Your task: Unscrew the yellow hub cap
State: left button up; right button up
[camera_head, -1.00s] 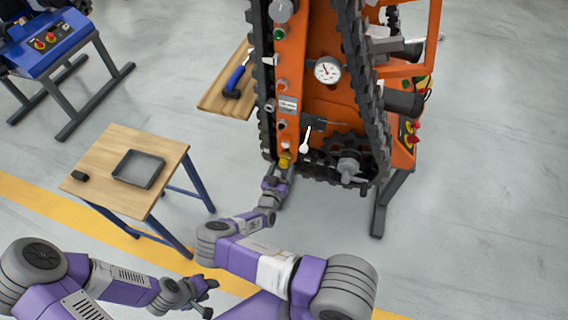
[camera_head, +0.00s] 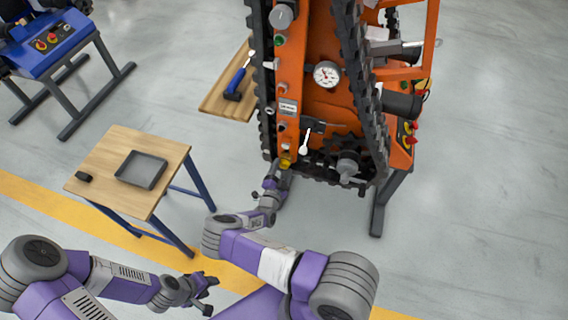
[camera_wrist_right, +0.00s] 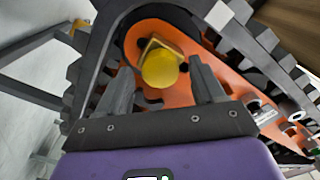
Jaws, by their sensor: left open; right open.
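The yellow hub cap (camera_head: 286,162) sits at the bottom of the upright orange carrier (camera_head: 327,100). In the right wrist view the hub cap (camera_wrist_right: 161,70) is a round yellow knob on a square brass-coloured base, set against an orange plate. My right gripper (camera_head: 282,170) is at the hub cap. Its open fingers (camera_wrist_right: 161,82) point at the cap, one on each side of it in the picture, with visible gaps. I cannot tell how deep they reach around it. My left gripper (camera_head: 207,292) is open and empty at the lower left, away from the carrier.
Black tracks (camera_head: 262,80) run along the carrier beside the cap. A wooden table (camera_head: 110,150) with a grey tray (camera_head: 120,170) and a small black object (camera_head: 84,176) stands at the left. A blue-handled tool (camera_head: 236,82) lies on a wooden board (camera_head: 212,103).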

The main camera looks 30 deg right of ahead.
jog(key=m+p, duration=0.1)
jog(key=m, duration=0.3)
jog(key=m+p, duration=0.1)
jog(key=m, duration=0.4)
jog(key=m+p, duration=0.1)
jog(key=m, duration=0.7)
jog(key=shift+p, duration=0.35)
